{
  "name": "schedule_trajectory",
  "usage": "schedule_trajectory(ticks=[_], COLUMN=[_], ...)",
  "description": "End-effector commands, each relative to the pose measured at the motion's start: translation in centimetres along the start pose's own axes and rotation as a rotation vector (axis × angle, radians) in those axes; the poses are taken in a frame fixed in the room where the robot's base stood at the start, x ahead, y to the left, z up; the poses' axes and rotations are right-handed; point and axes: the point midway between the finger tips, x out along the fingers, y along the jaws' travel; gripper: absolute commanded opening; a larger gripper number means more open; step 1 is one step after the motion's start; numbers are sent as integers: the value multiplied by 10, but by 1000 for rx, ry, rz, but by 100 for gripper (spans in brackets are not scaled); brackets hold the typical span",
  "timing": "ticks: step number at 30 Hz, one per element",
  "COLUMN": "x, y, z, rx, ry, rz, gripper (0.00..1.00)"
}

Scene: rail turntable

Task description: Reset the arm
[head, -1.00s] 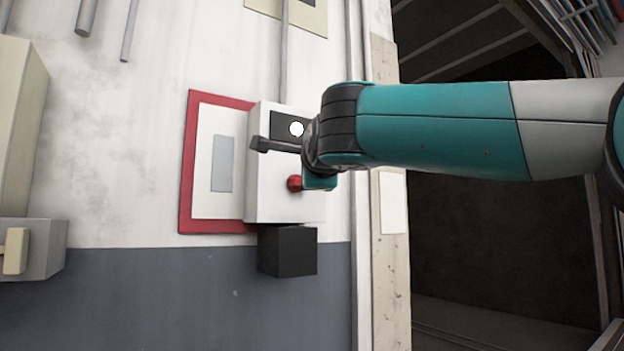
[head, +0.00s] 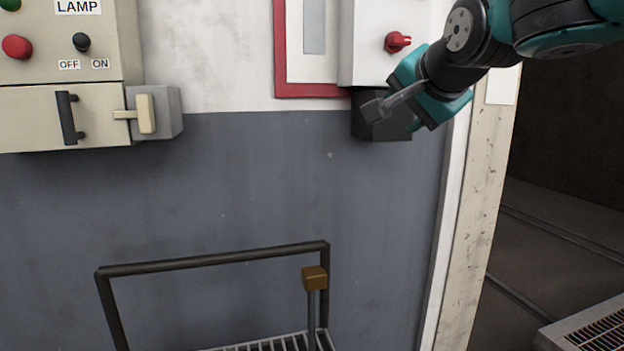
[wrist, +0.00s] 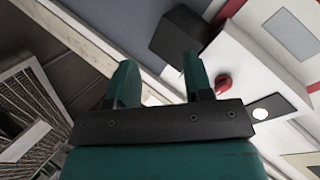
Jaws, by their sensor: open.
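My gripper (head: 420,105) is in the upper right of the head view, in front of the lower edge of a white box (head: 372,30) on the wall. My arm reaches in from the top right. In the wrist view my gripper (wrist: 158,68) shows two teal fingers spread apart with nothing between them. A red knob (head: 397,42) on the white box is just up and left of my gripper, and in the wrist view the knob (wrist: 222,83) is right of the fingers, apart from them. A black box (head: 372,128) under the white box is partly hidden by my gripper.
A beige LAMP panel (head: 110,45) and a cabinet with a dark handle (head: 66,118) are at the left. A dark railing (head: 210,259) and a lever with a brown knob (head: 314,278) stand below. A doorway opens at the right. The grey wall between is clear.

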Motion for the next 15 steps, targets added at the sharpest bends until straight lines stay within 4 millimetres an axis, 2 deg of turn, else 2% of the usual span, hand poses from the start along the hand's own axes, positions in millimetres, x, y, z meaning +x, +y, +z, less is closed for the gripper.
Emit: schedule_trajectory(ticks=[1, 3, 5, 6, 9, 12, 15], x=[-8, -20, -37, -50, -86, -119, -143], y=[28, 67, 99, 119, 163, 193, 212], z=[24, 64, 96, 116, 159, 190, 209], rx=[-144, -346, -502, -598, -795, -932, -1015], ry=[-115, -291, -443, -543, -770, -947, -1060], rz=[59, 108, 125, 125, 89, 26, -34], gripper=[47, 47, 47, 47, 47, 47, 47])
